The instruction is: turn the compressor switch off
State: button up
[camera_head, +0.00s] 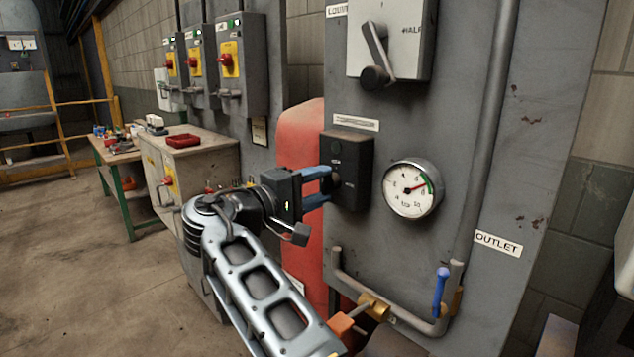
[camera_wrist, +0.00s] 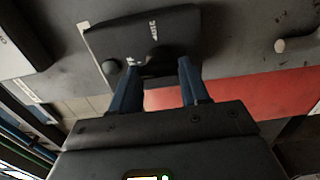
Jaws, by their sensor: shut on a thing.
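The compressor switch (camera_head: 346,155) is a black box on the grey panel, under a white label plate and left of the pressure gauge. It also shows at the top of the wrist view (camera_wrist: 180,25). My gripper (camera_head: 328,186) reaches it from the left, its two blue fingers at the box's front. In the wrist view the fingers (camera_wrist: 160,72) stand apart, on either side of a dark knob on the box face. The knob is dark against the black box, so its exact angle is hard to tell.
The round gauge (camera_head: 411,189) sits right of the switch, its red needle pointing up and right. A grey box with a lever (camera_head: 376,55) is above. A pipe with a blue-handled valve (camera_head: 440,290) runs below. A red tank (camera_head: 302,135) stands behind my gripper.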

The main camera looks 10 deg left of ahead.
jog(key=shift+a, duration=0.1)
dwell(0.3)
jog(key=o, duration=1.1)
jog(key=shift+c, duration=0.2)
jog(key=b+v, duration=0.2)
jog(key=v, duration=0.5)
jog(key=shift+s+a, duration=0.2)
jog(key=shift+s, duration=0.15)
jog(key=shift+a, duration=0.1)
